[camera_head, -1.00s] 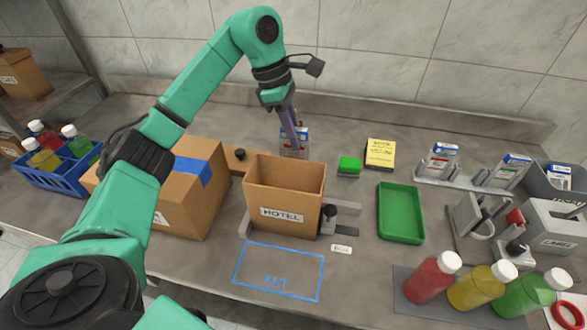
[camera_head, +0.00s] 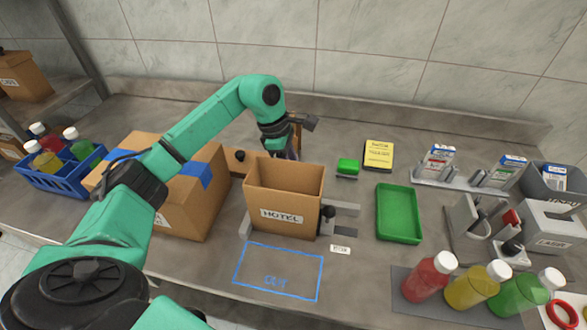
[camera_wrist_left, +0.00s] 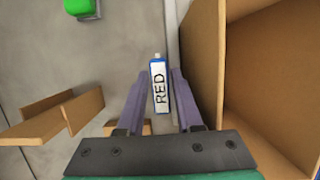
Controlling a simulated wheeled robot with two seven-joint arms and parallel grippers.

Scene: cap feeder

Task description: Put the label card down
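In the left wrist view a slim card (camera_wrist_left: 160,92) with a blue edge and a white face reading RED lies between the tips of my left gripper (camera_wrist_left: 159,76). The two purple fingers appear to touch it on both sides. In the head view my left gripper (camera_head: 291,155) is low behind the open HOTEL box (camera_head: 283,217), whose walls hide the fingertips and the card. Whether the card touches the counter cannot be told. My right gripper is not in view.
The HOTEL box wall (camera_wrist_left: 207,60) stands close to the right of my fingers. A green block (camera_head: 348,167), a yellow sign (camera_head: 378,155) and an empty green tray (camera_head: 400,212) lie to the right. A larger carton (camera_head: 190,205) stands on the left.

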